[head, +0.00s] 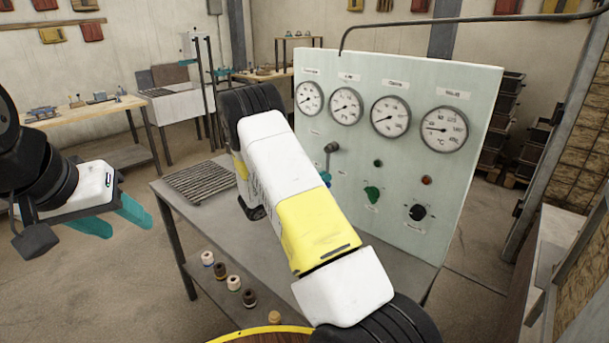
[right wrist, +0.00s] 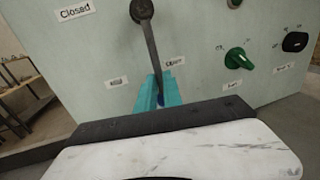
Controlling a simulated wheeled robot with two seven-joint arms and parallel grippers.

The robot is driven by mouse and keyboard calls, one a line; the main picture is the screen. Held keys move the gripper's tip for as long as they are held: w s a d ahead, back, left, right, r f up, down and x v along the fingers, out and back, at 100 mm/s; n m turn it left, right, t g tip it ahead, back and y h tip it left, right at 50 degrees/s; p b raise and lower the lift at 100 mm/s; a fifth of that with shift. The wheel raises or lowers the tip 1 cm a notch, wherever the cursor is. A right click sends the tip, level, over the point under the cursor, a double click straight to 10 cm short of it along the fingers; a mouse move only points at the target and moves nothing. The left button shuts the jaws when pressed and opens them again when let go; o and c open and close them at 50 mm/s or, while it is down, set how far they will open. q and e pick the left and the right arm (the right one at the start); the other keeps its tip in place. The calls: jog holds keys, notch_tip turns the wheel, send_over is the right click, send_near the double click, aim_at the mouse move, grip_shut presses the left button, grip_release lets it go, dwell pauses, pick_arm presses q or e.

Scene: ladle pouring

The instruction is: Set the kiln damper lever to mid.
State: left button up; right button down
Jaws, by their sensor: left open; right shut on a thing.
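The kiln damper lever (right wrist: 151,42) is a dark rod on a round pivot on the pale green panel (head: 420,80). It hangs down from the pivot, slightly right, its lower end between the "Mid" label (right wrist: 117,82) and the "Open" label (right wrist: 174,63). The "Closed" label (right wrist: 75,12) is at upper left. My right gripper (right wrist: 158,92) has its teal fingers shut on the lever's lower end, mostly hiding the handle. In the head view the lever (head: 329,160) shows just past my right arm. My left gripper (head: 118,220) is open and empty, away at the left.
Gauges (head: 390,116) line the panel's top. A green knob (head: 372,194) and a black knob (head: 417,212) are right of the lever.

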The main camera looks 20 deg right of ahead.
aim_at(319, 160)
jog(key=shift+w, duration=0.1)
jog(key=shift+w+a+r+m+t+y, duration=0.1)
jog(key=shift+w+a+r+m+y, duration=0.35)
jog(key=shift+w+m, duration=0.7)
jog(key=shift+w+a+r+m+t+y, duration=0.15)
jog(key=shift+w+a+r+m, duration=0.45)
jog(key=shift+m, duration=1)
jog(key=shift+w+a+r+m+t+y, duration=0.1)
jog(key=shift+w+a+r+m+y, duration=0.45)
jog(key=shift+w+m, duration=0.6)
jog(key=shift+s+a+f, duration=0.1)
jog(key=shift+s, duration=0.1)
jog(key=c, duration=1.5)
grip_release()
jog(key=shift+h, duration=0.25)
